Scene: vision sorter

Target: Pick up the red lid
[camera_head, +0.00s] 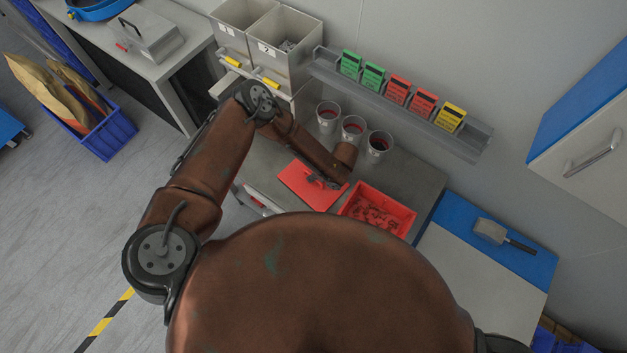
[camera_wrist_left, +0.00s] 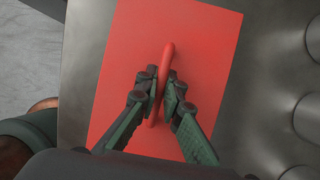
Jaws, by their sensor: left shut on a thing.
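The red lid (camera_head: 303,190) is a flat red rectangle on the grey table, left of the red bin, in the head view. In the left wrist view the red lid (camera_wrist_left: 205,55) fills the middle, with a thin upright red handle (camera_wrist_left: 167,60). My left gripper (camera_head: 325,181) is over the lid; its fingers (camera_wrist_left: 160,90) are shut on the handle from both sides in the wrist view. I cannot tell whether the lid is lifted off the table. My right gripper is not in view.
The open red bin (camera_head: 404,215) holds several red pieces, close to the lid's right. Several metal cups (camera_head: 353,128) stand behind. A rail (camera_head: 460,138) with coloured cards is on the wall. A blue mat (camera_head: 520,262) with a tool lies at the right.

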